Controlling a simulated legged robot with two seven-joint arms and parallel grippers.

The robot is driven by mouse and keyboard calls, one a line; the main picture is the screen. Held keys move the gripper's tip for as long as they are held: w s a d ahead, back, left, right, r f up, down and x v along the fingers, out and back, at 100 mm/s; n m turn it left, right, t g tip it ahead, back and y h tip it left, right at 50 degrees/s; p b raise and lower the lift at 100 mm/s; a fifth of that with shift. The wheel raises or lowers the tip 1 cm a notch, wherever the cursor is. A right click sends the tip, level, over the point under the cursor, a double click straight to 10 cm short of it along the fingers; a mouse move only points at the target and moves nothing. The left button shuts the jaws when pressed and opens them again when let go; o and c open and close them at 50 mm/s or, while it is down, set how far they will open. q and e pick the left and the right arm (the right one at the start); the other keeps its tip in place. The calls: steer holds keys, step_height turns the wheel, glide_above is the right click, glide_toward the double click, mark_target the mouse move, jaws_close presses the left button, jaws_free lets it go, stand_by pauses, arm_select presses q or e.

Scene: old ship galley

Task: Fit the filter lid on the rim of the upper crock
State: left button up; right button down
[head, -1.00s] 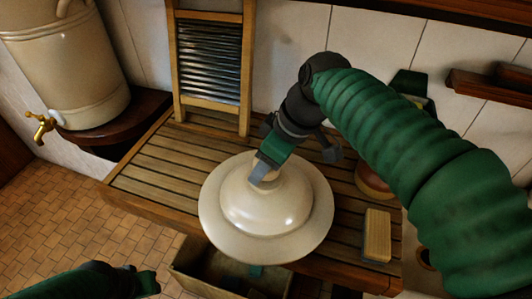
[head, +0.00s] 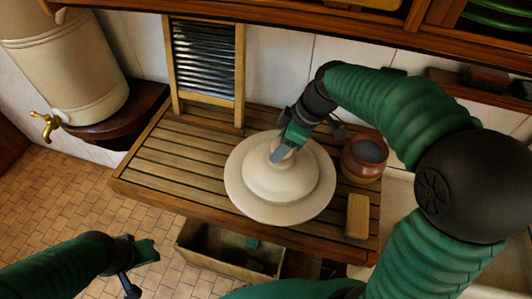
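The filter lid (head: 255,197) is a wide cream disc with a raised dome and a knob, seen from above over the slatted wooden table. Whether it rests on the slats or hangs just above them is unclear. My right gripper (head: 281,154) reaches down to the knob and appears shut on it; the far finger is hidden. The crock (head: 70,75), cream with a brass tap, stands on a dark wooden shelf at the upper left. The picture cuts off its top, so its rim is out of view. My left gripper (head: 146,251) is low at the left, holding nothing visible; its finger gap is unclear.
A washboard (head: 207,65) stands at the table's back. A brown pot (head: 364,158) and a wooden block (head: 357,216) are right of the lid. A wooden crate (head: 205,260) is below the front edge. Overhead cupboards (head: 300,22) line the top. The table's left part (head: 165,165) is clear.

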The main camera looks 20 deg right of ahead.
steer(key=w+d, duration=0.1)
steer(key=w+d+p, duration=0.1)
steer(key=d, duration=0.1)
steer(key=shift+w+d, duration=0.2)
steer(key=shift+w, duration=0.1)
steer(key=shift+w+d+f, duration=0.1)
steer(key=shift+w+d, duration=0.15)
steer(key=shift+d, duration=0.15)
step_height(320, 180, down, 2)
steer(key=shift+s+f+p, duration=0.1)
steer(key=shift+p, duration=0.5)
steer(key=shift+f, duration=0.7)
steer(key=c, duration=1)
jaws_free()
steer(key=shift+f, duration=0.2)
steer(key=shift+c, duration=0.2)
steer(key=o, duration=0.4)
steer(key=shift+s+a+r, duration=0.1)
steer(key=shift+o, duration=0.2)
